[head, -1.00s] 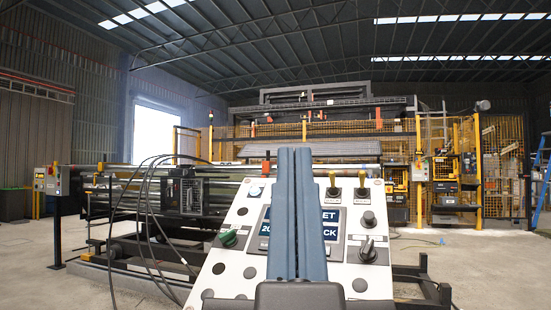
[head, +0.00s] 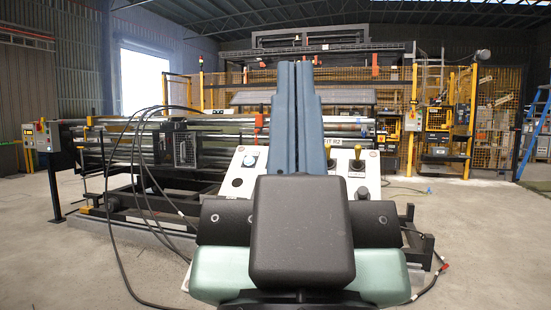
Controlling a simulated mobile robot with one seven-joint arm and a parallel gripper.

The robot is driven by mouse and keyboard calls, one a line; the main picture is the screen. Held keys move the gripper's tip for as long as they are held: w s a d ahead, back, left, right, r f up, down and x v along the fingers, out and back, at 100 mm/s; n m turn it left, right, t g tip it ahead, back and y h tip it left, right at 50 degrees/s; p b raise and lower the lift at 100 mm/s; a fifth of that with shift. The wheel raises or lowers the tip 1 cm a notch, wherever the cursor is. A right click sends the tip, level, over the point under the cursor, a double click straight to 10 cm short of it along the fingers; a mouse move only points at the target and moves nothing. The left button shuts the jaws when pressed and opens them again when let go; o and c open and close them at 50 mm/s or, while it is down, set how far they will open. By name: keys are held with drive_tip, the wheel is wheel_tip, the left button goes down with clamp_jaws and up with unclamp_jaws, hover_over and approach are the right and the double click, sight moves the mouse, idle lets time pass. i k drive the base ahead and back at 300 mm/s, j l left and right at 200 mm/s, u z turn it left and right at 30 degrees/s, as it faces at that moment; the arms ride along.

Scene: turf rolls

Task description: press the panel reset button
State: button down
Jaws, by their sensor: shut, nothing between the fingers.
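A sloped white control panel (head: 371,181) stands ahead, mostly hidden behind my arm. At its upper left is a pale blue button (head: 249,161), with a dark button (head: 237,182) below it. I cannot read which control is the reset. My gripper (head: 297,68) is shut and empty, its two blue-grey fingers together. In the picture its fingers rise in front of the panel; I see no contact with any button.
Black cables (head: 118,205) arc down left of the panel. A roller machine (head: 140,150) stands behind on the left. Yellow mesh fencing (head: 500,120) and a blue ladder (head: 534,135) are farther back. The concrete floor (head: 490,240) at right is mostly open.

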sight(249, 160)
drive_tip(key=i+j+z, duration=0.4)
drive_tip(key=j, duration=0.25)
drive_tip(key=i+j+z, duration=0.4)
drive_tip(key=j, duration=0.35)
drive_tip(key=i+j+z, duration=0.2)
drive_tip(key=j, duration=0.25)
